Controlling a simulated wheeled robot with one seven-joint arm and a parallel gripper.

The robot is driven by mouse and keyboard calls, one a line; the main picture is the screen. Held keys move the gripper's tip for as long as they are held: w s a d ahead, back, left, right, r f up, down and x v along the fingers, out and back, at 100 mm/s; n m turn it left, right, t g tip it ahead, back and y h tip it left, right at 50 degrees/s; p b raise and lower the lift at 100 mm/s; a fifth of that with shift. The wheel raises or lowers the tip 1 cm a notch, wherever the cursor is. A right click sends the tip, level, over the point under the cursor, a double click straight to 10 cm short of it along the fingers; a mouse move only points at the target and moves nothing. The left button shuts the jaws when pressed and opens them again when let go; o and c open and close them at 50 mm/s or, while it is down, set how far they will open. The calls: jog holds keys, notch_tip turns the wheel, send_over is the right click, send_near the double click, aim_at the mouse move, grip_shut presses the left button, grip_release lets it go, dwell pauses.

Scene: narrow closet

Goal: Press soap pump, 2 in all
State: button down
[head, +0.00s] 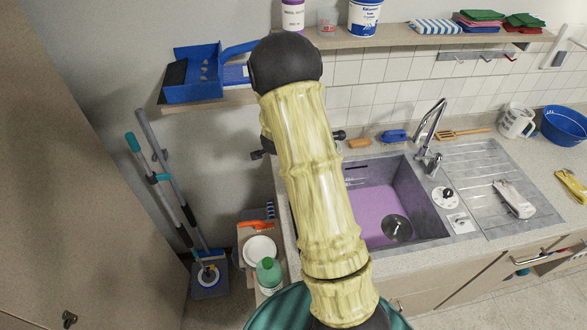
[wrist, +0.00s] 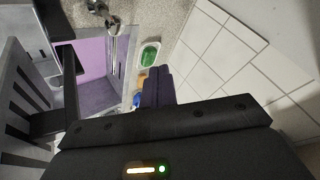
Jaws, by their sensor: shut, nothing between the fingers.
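I cannot make out a soap pump for certain in either view. In the wrist view a chrome fitting (wrist: 115,30) stands by the sink corner; I cannot tell whether it is the pump. A white-rimmed green item (wrist: 148,56) lies beside it on the counter. My gripper (wrist: 156,76) is shut and empty in the wrist view, over the counter strip between sink and tiled wall. In the head view my raised arm hides the gripper and the sink's left back corner. The purple-bottomed sink (head: 437,222) shows right of the arm.
A chrome tap (head: 432,125) rises behind the sink. An orange brush (head: 360,143) and a blue brush (head: 395,136) lie along the back edge. A white mug (head: 515,122) and blue basin (head: 566,125) stand at right. A shelf (head: 430,41) runs above. A green-capped bottle (head: 268,272) stands lower left.

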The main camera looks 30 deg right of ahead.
jog(key=shift+w+d+f+m+h, duration=0.1)
jog(key=shift+d+f+m+h, duration=0.15)
jog(key=shift+d, duration=0.2)
jog(key=shift+w+d+f+m+h, duration=0.1)
jog(key=shift+d+f+m+h, duration=0.1)
jog(key=shift+d+m, duration=0.2)
notch_tip(320, 180, down, 9)
jog(key=b, duration=0.7)
jog(key=shift+r, duration=0.1)
dwell(1.4)
jog(key=shift+f+b, duration=0.4)
jog(key=shift+b, duration=0.2)
jog(key=shift+f+b, duration=0.85)
jog(key=shift+f, duration=0.15)
dwell(1.0)
dwell(0.4)
jog(key=shift+r+p, duration=1.1)
jog(key=shift+r, duration=0.35)
